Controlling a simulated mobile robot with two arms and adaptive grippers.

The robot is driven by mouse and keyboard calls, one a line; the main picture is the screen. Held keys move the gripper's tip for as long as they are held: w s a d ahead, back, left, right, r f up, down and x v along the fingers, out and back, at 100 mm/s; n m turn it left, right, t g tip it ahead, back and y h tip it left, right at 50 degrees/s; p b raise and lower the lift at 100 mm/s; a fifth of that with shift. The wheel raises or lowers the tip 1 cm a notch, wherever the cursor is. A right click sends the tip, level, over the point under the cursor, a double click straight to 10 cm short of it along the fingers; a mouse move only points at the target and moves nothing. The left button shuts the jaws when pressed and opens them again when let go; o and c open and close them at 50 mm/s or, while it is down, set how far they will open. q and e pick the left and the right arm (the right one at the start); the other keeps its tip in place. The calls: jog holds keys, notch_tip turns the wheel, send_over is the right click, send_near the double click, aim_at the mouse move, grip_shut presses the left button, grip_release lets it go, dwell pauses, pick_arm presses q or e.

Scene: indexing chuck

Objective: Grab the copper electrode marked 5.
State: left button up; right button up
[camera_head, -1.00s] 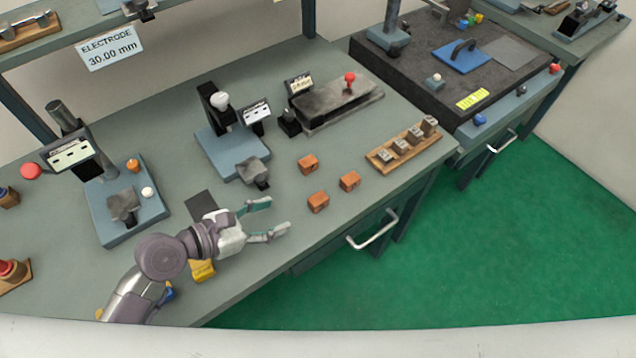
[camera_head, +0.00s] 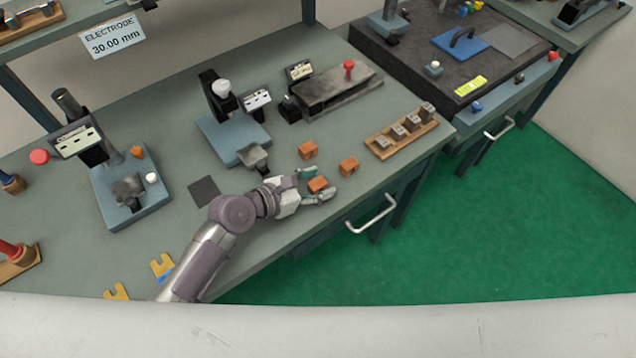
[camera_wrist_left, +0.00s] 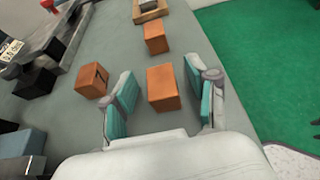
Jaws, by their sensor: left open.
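Three copper electrodes stand on the bench as small orange-brown blocks. The nearest copper block (camera_head: 317,184) sits between the open fingers of my left gripper (camera_head: 318,185). In the left wrist view this block (camera_wrist_left: 163,88) is between the teal finger pads (camera_wrist_left: 164,98), with a gap on both sides. A second block (camera_head: 308,149) is behind it and shows left of the fingers in the wrist view (camera_wrist_left: 92,80). A third block (camera_head: 348,166) is to the right, and farther ahead in the wrist view (camera_wrist_left: 156,37). No number is readable on any block. My right gripper is not in view.
A wooden rack (camera_head: 401,134) with several grey blocks lies to the right. Gauge stands (camera_head: 236,140) and (camera_head: 131,190) are at the left, with a grey vise-like fixture (camera_head: 338,88) behind. The bench front edge and a drawer handle (camera_head: 371,215) are close to the gripper.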

pick_arm(q)
jog(key=shift+s, duration=0.15)
grip_shut()
jog(key=shift+r, duration=0.2)
